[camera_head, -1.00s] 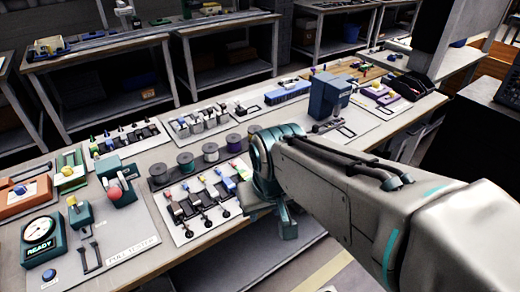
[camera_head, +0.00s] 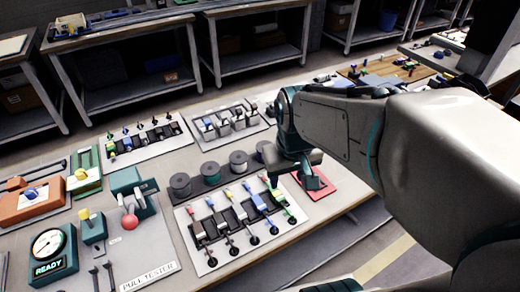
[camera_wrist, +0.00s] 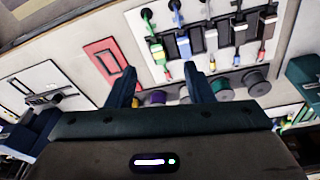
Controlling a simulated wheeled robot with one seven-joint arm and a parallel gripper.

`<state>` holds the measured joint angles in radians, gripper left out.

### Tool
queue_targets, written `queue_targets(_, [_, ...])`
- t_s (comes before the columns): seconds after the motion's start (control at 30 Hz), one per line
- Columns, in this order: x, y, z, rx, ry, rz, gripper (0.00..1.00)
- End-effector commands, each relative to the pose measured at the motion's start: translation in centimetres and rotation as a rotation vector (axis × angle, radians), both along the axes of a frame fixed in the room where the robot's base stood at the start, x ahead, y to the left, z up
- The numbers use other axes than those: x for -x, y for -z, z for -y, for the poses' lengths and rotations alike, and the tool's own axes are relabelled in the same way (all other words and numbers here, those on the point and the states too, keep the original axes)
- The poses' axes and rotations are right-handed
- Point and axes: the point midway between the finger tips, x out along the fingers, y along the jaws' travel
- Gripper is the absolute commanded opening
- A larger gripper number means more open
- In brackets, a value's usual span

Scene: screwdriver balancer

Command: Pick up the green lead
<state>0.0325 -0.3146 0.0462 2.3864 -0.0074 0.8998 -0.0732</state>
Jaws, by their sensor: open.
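The green lead (camera_head: 289,214) is the rightmost of several coloured leads lying in a row of dark holders on a white board (camera_head: 222,262). In the wrist view the green lead (camera_wrist: 157,53) is at the left end of the row, ahead of the fingertips. My gripper (camera_head: 308,178) is just right of the row, above a red-framed pad.
A blue lead (camera_wrist: 183,46) lies close beside the green one. Dark spools (camera_head: 209,173) stand in a row behind the leads. The red-framed pad (camera_head: 318,184) lies right of the board. A pull tester with a READY dial (camera_head: 47,243) is at the left.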

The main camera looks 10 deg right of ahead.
Motion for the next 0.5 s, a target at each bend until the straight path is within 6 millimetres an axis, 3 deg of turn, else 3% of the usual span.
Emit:
queue_targets(0.2, [-5.2, 1.3, 0.3, 0.013, -0.109, -0.099, 0.47])
queue_targets(0.5, [-8.9, 3.2, 0.2, 0.002, -0.211, -0.167, 0.47])
